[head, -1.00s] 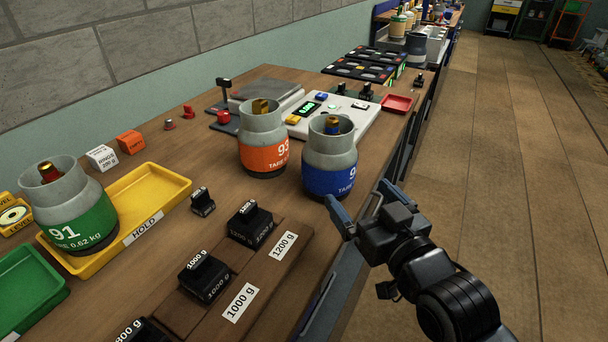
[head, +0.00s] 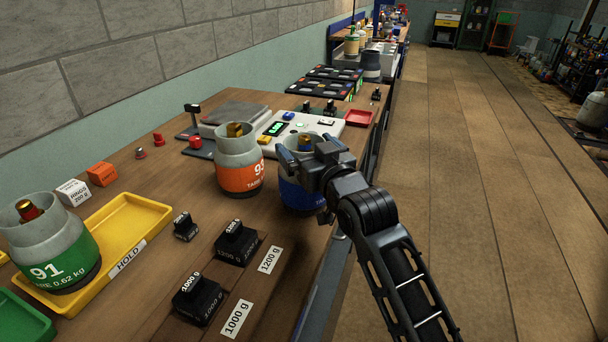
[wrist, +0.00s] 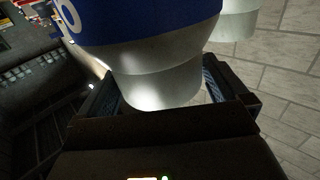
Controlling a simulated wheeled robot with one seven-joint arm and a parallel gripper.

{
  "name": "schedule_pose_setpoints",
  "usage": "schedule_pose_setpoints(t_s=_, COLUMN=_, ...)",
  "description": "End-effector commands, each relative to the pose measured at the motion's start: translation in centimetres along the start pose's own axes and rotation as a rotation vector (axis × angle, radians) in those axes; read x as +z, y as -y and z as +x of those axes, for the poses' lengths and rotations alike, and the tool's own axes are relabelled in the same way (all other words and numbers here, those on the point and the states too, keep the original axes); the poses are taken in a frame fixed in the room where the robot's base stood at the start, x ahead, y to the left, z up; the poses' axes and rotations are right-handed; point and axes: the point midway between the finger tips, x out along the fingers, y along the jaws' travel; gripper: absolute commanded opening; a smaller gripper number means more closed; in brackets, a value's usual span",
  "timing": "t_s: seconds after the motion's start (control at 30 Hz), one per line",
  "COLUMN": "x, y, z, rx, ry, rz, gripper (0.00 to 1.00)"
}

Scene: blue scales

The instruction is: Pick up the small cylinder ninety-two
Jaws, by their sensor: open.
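The blue-banded cylinder (head: 296,196) stands upright on the wooden bench (head: 205,255), near its right edge. Its number is hidden behind my gripper. Grey collar and blue-gold valve show above the band. My gripper (head: 304,150) is at the collar, open. In the wrist view the cylinder (wrist: 140,22) appears upside down, its grey collar between the two spread fingers (wrist: 160,88). I cannot tell whether either finger touches it.
An orange cylinder 93 (head: 238,178) stands close to the left. A green cylinder 91 (head: 55,262) stands at the yellow HOLD tray (head: 150,215). Black weights (head: 236,245) lie in front. A scale (head: 290,132) is behind.

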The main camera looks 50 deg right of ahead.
Motion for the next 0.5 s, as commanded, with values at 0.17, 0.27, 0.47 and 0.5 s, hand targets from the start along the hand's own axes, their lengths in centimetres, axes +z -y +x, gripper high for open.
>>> schedule_pose_setpoints(t_s=0.17, x=0.01, y=-0.03, z=1.40, rx=0.001, ry=0.000, rz=0.000, gripper=1.00)
schedule_pose_setpoints(t_s=0.27, x=0.09, y=-0.02, z=1.46, rx=0.000, ry=0.000, rz=0.000, gripper=1.00)
schedule_pose_setpoints(t_s=0.47, x=0.09, y=0.00, z=1.43, rx=0.000, ry=0.000, rz=0.000, gripper=0.92)
schedule_pose_setpoints(t_s=0.5, x=0.08, y=0.00, z=1.42, rx=0.000, ry=0.000, rz=0.000, gripper=0.89)
